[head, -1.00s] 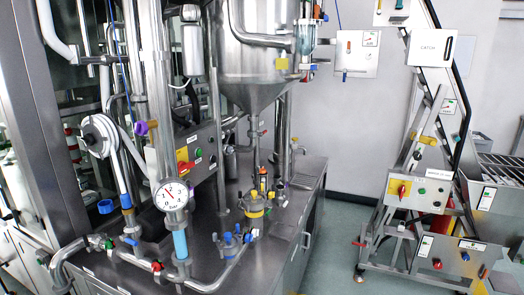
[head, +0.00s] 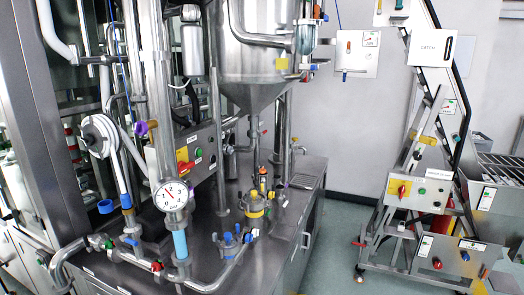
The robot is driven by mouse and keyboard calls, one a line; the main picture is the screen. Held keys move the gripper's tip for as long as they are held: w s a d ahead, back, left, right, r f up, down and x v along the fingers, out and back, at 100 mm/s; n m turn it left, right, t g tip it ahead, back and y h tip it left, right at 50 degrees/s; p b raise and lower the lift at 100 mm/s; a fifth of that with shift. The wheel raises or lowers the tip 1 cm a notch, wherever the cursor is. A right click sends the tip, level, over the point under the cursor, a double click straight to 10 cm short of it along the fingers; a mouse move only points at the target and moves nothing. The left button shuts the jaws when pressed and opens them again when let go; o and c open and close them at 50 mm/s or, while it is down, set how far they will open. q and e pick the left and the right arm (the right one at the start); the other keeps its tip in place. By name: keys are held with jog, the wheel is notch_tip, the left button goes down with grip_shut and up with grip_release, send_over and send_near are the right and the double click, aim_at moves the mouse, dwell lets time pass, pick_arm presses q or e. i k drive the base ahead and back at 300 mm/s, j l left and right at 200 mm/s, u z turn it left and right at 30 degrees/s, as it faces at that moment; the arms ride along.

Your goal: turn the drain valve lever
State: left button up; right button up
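Several small valve handles show in the head view, and none is clearly marked as the drain valve lever. A red handle (head: 359,244) sticks out to the left, low on the elevator frame. Blue handles (head: 229,239) stand on the pipe fittings on the steel bench. A red knob (head: 157,266) and a green one (head: 109,244) sit on the pipework at the lower left. Neither gripper can be made out. A thin dark shape (head: 7,208) shows at the left edge, and I cannot tell what it is.
A steel hopper (head: 262,75) hangs above the bench (head: 285,225), with a round gauge (head: 171,195) in front. The elevator frame (head: 425,150) stands at the right. Open floor (head: 340,225) lies between bench and elevator.

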aim_at(90, 248)
jog(key=u, duration=1.4)
